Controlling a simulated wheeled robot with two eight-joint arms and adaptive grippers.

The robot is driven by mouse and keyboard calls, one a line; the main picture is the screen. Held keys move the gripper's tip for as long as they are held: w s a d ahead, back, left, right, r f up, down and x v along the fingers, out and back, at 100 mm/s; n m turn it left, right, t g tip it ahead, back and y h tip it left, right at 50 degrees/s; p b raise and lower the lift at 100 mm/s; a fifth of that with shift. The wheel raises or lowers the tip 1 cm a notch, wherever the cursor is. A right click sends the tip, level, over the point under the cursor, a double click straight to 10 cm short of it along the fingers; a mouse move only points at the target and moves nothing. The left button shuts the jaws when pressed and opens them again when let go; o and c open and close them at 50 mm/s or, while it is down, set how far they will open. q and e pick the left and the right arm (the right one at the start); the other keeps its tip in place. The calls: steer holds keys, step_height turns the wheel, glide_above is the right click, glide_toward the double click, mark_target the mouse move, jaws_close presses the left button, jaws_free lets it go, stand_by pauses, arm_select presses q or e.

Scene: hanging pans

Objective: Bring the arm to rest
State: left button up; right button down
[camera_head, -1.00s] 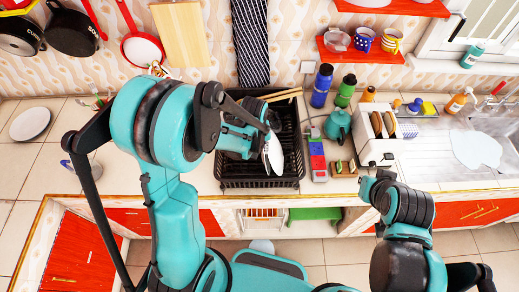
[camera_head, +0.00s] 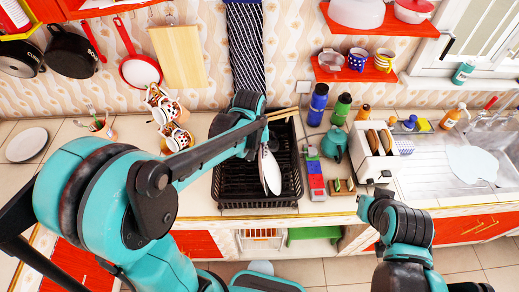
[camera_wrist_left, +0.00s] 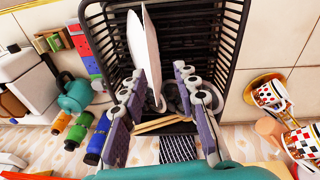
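My left gripper (camera_wrist_left: 163,74) is open, its two fingers spread apart, in the left wrist view. In the head view my left arm reaches across to the back of the black dish rack (camera_head: 231,190), and the fingers are mostly hidden behind the wrist. A white plate (camera_head: 269,170) stands on edge in the rack. It also shows in the left wrist view (camera_wrist_left: 142,42), close to one finger; I cannot tell if they touch. My right arm is folded at the right, and its gripper cannot be made out clearly.
A mug tree with patterned mugs (camera_head: 172,112) stands left of the rack. Blue (camera_head: 317,105) and green bottles, a teal kettle (camera_head: 334,143) and a toaster (camera_head: 371,152) crowd its right. A striped towel (camera_head: 245,50) hangs behind. Open counter lies around the left plate (camera_head: 27,144).

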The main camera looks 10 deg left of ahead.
arm_select(q)
steer(key=shift+r, duration=0.15)
steer(key=s+a+f+m+t+b, duration=0.1)
steer(key=s+f+b, duration=0.3)
steer(key=b, duration=0.3)
steer(key=s+a+f+m+t+b, duration=0.1)
steer(key=s+f+m+t+b, duration=0.1)
steer(key=s+f+b, duration=0.2)
steer(key=s+a+f+m+t+b, duration=0.1)
steer(key=s+f+b, duration=0.3)
steer(key=b, duration=0.7)
steer(key=shift+s+a+f+m+t, duration=0.2)
steer(key=shift+f+t, duration=0.15)
steer(key=shift+f, duration=0.2)
steer(key=shift+s+a+f+m+t, duration=0.1)
steer(key=shift+s+a+f+t, duration=0.1)
steer(key=shift+f+t, duration=0.25)
steer(key=shift+d, duration=0.15)
